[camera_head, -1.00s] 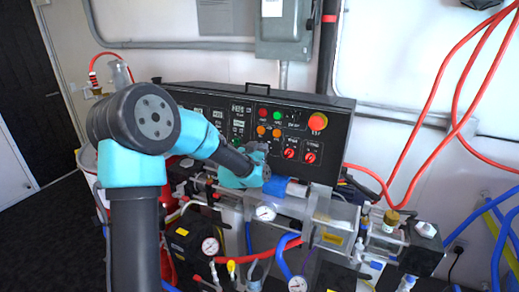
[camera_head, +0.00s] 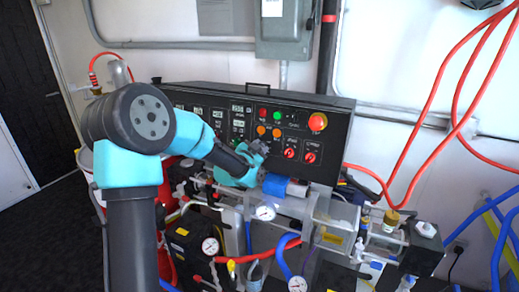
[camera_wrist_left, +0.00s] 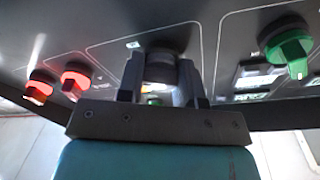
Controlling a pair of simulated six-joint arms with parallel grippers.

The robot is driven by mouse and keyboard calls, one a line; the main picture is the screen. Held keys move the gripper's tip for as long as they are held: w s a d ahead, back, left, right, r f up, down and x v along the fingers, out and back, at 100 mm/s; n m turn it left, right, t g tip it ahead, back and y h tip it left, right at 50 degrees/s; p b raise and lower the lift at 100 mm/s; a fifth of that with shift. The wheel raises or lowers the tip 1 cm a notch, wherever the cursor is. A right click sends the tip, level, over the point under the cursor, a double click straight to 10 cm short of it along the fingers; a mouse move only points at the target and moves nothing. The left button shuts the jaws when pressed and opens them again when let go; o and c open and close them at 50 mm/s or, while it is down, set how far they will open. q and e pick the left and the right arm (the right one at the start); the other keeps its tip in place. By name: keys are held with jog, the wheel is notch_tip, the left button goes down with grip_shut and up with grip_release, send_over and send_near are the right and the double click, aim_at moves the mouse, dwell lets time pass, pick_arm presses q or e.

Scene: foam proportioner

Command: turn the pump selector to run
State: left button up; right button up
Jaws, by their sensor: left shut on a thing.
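The black control panel (camera_head: 335,130) stands upright behind the piping. My left gripper (camera_head: 262,147) is at its lower middle, left of two red knobs (camera_head: 290,153). In the left wrist view its two fingers stand on either side of a dark round knob (camera_wrist_left: 161,68) on the panel and are shut on it. No label shows there, so I cannot tell whether this knob is the pump selector or where it points. Lit red knobs (camera_wrist_left: 75,77) and a green knob (camera_wrist_left: 289,47) sit on either side. My right gripper is not in view.
A red emergency-style button (camera_head: 318,121) is at the panel's upper right. Below are a blue cylinder (camera_head: 275,185), clear blocks, gauges (camera_head: 265,212) and red and blue hoses. Red hoses (camera_head: 440,120) hang on the right wall.

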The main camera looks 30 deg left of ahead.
pick_arm(q)
jog(key=shift+m+h, duration=0.5)
jog(key=shift+m, duration=1.4)
jog(key=o, duration=0.9)
jog(key=shift+o, duration=0.2)
jog(key=shift+s, duration=0.1)
jog(key=s+r, duration=0.1)
jog(key=s, duration=1.6)
jog(key=shift+a, duration=0.3)
